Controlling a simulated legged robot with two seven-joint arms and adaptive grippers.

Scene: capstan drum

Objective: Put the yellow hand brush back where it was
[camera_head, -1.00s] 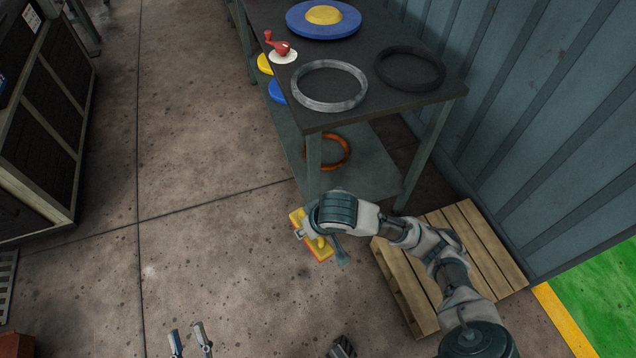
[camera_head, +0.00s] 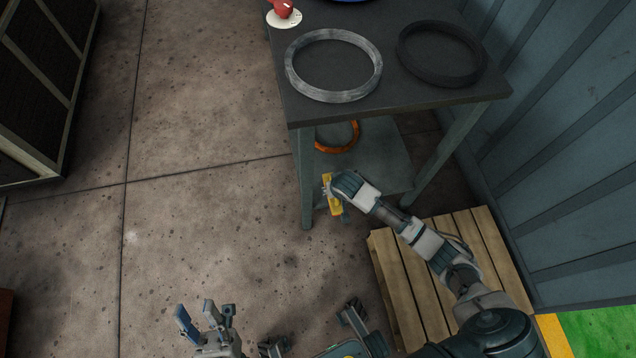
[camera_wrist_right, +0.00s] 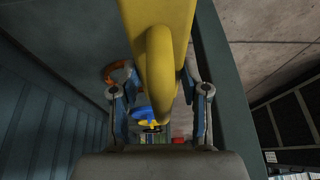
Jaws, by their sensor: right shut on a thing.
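The yellow hand brush (camera_head: 334,205) is in my right gripper (camera_head: 338,190), beside the front edge of the table's lower shelf (camera_head: 385,165). In the right wrist view its yellow handle (camera_wrist_right: 160,75) runs between the two fingers of the right gripper (camera_wrist_right: 162,100), which is shut on it. My right wrist hides part of the brush in the head view, so I cannot tell whether it touches the shelf. My left gripper (camera_head: 206,314) is open and empty, low over the floor at the bottom of the view.
An orange ring (camera_head: 338,147) lies on the lower shelf. A grey ring (camera_head: 333,95) and a black ring (camera_head: 484,60) lie on the tabletop (camera_head: 400,103). A table leg (camera_head: 306,190) stands just left of the brush. A wooden pallet (camera_head: 395,285) lies under my right arm.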

